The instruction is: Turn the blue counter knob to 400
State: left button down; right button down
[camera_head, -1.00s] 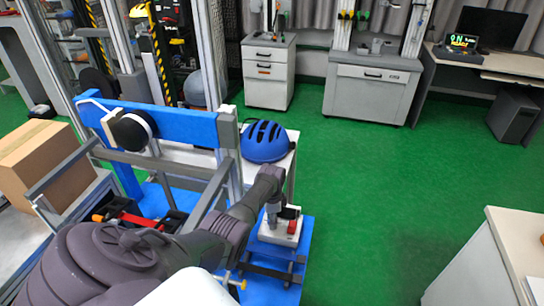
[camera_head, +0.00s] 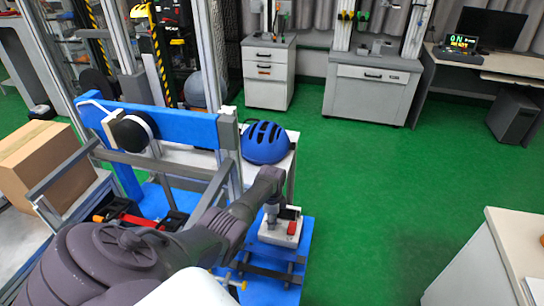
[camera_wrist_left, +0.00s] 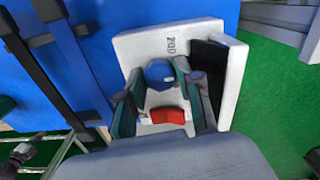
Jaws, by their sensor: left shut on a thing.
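The counter box (camera_head: 275,238) is a small white box on a blue base, right of the frame. In the left wrist view the white box (camera_wrist_left: 130,45) carries small dark markings and a dark panel. The blue knob (camera_wrist_left: 158,72) sits between the two fingers of my left gripper (camera_wrist_left: 157,83), which is shut on it from above. A red part (camera_wrist_left: 167,115) lies nearer the palm. In the head view my left gripper (camera_head: 271,213) points down onto the box and hides the knob. The markings are too small to read surely. My right gripper is not in view.
A blue helmet (camera_head: 264,143) rests on a white table behind the box. A metal frame with a blue beam (camera_head: 185,124) stands close left of my arm. A cardboard box (camera_head: 40,155) is at far left. Green floor (camera_head: 370,190) is clear to the right.

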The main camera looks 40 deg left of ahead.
pick_arm(q)
jog(key=c, duration=0.8)
grip_release()
jog(key=shift+o, duration=0.2)
notch_tip(320, 180, up, 12)
jog(key=shift+d+f, duration=0.1)
